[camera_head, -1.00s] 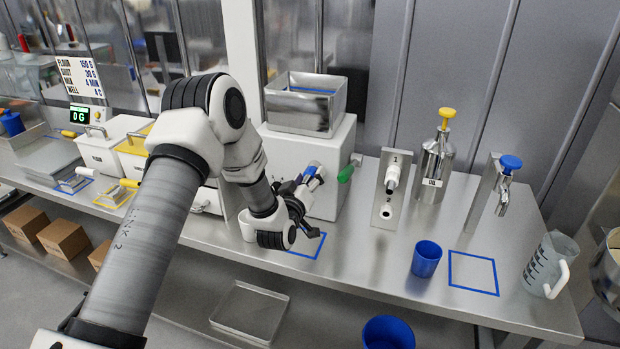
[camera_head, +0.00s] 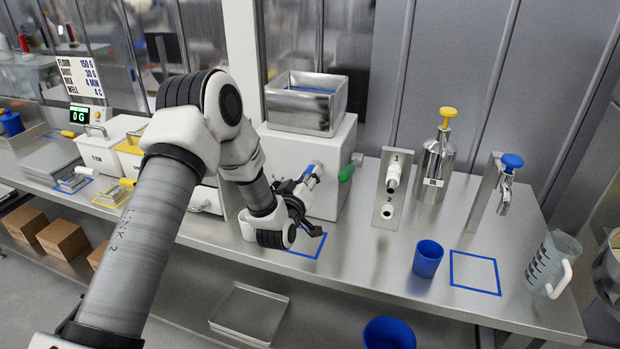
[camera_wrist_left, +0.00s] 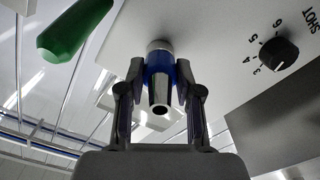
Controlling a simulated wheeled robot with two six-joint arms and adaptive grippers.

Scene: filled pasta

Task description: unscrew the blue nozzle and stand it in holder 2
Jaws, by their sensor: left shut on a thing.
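The blue nozzle (camera_wrist_left: 158,78) has a blue band and a silver tip. In the left wrist view it sits at the pale round outlet (camera_wrist_left: 159,46) of the machine; I cannot tell how far it is threaded. My left gripper (camera_wrist_left: 160,92) is shut on it, one finger on each side. The upright metal holder plate (camera_head: 398,163) is to the right. Holder 1 bears a white nozzle (camera_head: 393,180). Holder 2 (camera_head: 387,211), below, shows a white round socket with a dark centre.
A green handle (camera_head: 346,173) sticks out of the machine. Right of the holder stand an oil dispenser (camera_head: 434,165), a blue-topped tap (camera_head: 511,161), a blue cup (camera_head: 427,259) and a clear jug (camera_head: 549,263). Bare counter lies between machine and holder.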

